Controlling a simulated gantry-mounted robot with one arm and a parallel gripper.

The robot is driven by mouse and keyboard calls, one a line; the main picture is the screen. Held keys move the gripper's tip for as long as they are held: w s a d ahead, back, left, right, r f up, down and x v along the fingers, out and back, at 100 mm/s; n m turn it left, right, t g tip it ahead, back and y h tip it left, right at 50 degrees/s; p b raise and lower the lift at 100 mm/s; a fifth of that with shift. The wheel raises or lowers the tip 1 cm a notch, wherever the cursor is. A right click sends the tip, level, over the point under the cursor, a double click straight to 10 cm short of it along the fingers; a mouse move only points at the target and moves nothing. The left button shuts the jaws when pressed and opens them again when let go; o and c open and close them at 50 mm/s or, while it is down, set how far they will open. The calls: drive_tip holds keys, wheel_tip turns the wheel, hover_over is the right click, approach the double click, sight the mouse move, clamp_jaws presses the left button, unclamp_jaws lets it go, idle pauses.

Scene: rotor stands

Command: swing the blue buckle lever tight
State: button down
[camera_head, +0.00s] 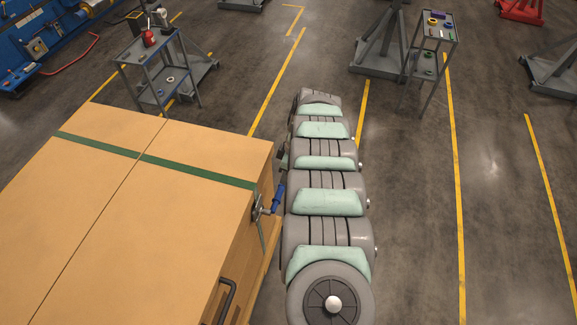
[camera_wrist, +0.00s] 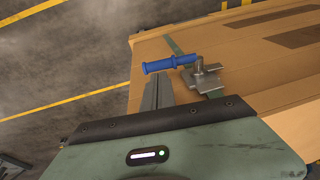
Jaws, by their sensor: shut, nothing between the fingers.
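The blue buckle lever (camera_head: 277,199) sticks out from the side of the large wooden crate (camera_head: 215,205). In the wrist view the blue lever (camera_wrist: 170,63) joins a grey metal buckle (camera_wrist: 207,76) on a green strap (camera_wrist: 174,44). The strap also runs across the crate's top in the head view (camera_head: 195,171). My gripper (camera_wrist: 158,82) is shut and empty, its fingertips close to the lever's handle. Whether they touch it I cannot tell. In the head view my arm mostly hides the gripper.
A black handle (camera_head: 227,298) sits lower on the crate's side. A grey tool cart (camera_head: 160,75) stands behind the crate, and another cart (camera_head: 432,55) stands at the back right. The floor right of my arm is clear, with yellow lines.

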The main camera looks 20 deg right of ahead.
sight(280, 193)
drive_tip(key=shift+x, duration=2.9)
drive_tip(key=shift+s+f, duration=0.1)
